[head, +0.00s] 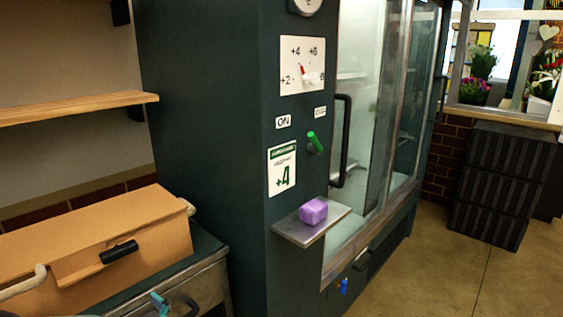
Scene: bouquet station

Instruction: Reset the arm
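Neither of my grippers shows in the head view, so I cannot see their state or whether they hold anything. A dark green cooler cabinet (215,120) stands in the middle of the view. On its side panel is a dial (305,75) with a red pointer near the +4 mark. Below it is a green switch handle (315,142) between ON and OFF labels, tilted toward the upper left. A white and green card (282,168) reads +4. A purple block (313,211) rests on a small metal shelf (290,231) that juts out from the cabinet.
A tan box (130,222) with a black handle sits on a metal-fronted counter (205,283) at lower left. A wooden shelf (60,108) is above it. The cooler's glass door (360,110) has a black handle. Black crates (495,185) stand at right, with bare floor before them.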

